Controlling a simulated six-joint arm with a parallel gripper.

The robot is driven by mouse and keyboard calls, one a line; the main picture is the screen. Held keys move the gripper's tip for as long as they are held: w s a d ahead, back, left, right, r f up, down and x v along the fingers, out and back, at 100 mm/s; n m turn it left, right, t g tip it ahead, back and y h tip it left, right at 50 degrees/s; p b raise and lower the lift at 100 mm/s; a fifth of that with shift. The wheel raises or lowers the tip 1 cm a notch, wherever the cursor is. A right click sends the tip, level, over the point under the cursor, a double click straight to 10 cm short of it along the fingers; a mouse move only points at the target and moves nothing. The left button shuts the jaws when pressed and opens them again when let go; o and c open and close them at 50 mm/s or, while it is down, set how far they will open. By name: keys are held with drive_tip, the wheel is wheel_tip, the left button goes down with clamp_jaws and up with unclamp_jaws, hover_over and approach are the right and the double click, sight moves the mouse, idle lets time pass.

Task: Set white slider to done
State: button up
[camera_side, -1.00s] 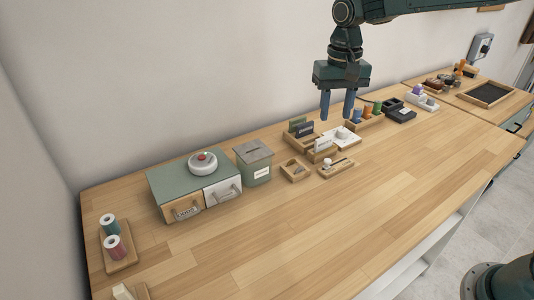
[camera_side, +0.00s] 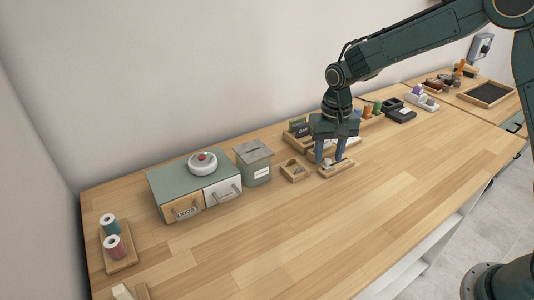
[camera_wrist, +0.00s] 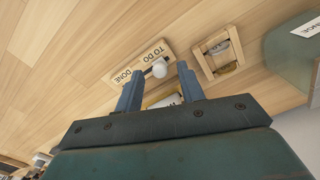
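The white slider (camera_wrist: 159,69) is a round white knob on a small wooden board (camera_wrist: 113,75) marked "TO DO" and "DONE". In the wrist view it sits beside the "TO DO" lettering, at the end away from "DONE". In the side view the board (camera_side: 343,169) lies near the middle of the table, partly behind my fingers. My gripper (camera_wrist: 158,74) is open, pointing down, with one blue finger on each side of the knob. It also shows low over the board in the side view (camera_side: 329,161). I cannot tell whether the fingers touch the knob.
A small wooden tray (camera_wrist: 202,56) lies close beside the board. A green box with a slot (camera_side: 254,164) stands left of it. Card holders (camera_side: 298,127) stand close behind. The table front is clear.

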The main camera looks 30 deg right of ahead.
sight(344, 159)
drive_tip(key=shift+f, duration=0.2)
clamp_jaws()
drive_tip(key=shift+d, duration=3.25)
unclamp_jaws()
drive_tip(key=shift+d, duration=0.1)
drive_tip(key=shift+r, duration=0.15)
